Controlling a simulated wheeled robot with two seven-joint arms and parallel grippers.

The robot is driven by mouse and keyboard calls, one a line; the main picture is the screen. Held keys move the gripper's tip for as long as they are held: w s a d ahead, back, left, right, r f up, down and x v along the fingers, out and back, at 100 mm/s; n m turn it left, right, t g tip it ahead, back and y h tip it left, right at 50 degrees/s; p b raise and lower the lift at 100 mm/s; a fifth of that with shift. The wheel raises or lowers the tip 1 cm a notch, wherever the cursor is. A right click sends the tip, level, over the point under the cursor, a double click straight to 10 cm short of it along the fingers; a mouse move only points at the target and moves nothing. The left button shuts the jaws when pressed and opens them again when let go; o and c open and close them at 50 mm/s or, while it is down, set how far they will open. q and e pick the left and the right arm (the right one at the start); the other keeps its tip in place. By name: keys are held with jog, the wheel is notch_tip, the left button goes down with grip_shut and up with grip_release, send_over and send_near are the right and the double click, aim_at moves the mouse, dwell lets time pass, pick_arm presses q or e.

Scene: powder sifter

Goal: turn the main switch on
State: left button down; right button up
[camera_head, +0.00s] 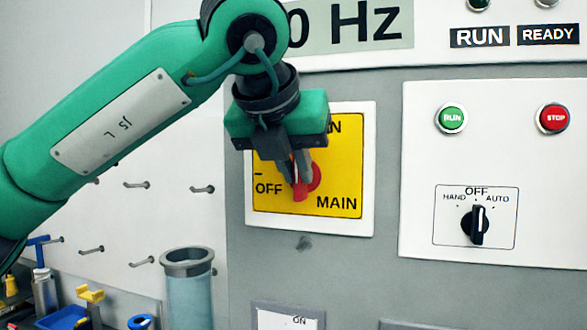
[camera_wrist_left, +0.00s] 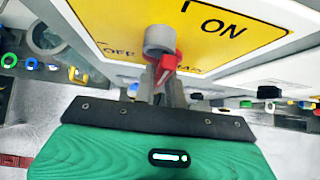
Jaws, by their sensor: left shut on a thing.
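The main switch is a red rotary handle (camera_head: 314,178) on a yellow plate (camera_head: 335,192) marked OFF at the left, ON at the top and MAIN at the lower right. My left gripper (camera_head: 299,182) reaches in from the upper left and is shut on the red handle. Its body covers the upper left of the plate and part of the handle. In the left wrist view the red handle (camera_wrist_left: 165,66) sits between the fingers, beside a grey round part (camera_wrist_left: 160,39). I cannot tell exactly which mark the handle points to. My right gripper is not in view.
To the right, a white panel holds a green RUN button (camera_head: 451,118), a red STOP button (camera_head: 553,118) and a black HAND-OFF-AUTO selector (camera_head: 475,224). A clear cylinder (camera_head: 188,290) stands at the lower left, near pegs on a white wall.

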pick_arm(q)
jog(key=shift+f, duration=0.1)
dwell(0.3)
jog(key=c, duration=1.7)
grip_release()
jog(key=shift+c, duration=0.2)
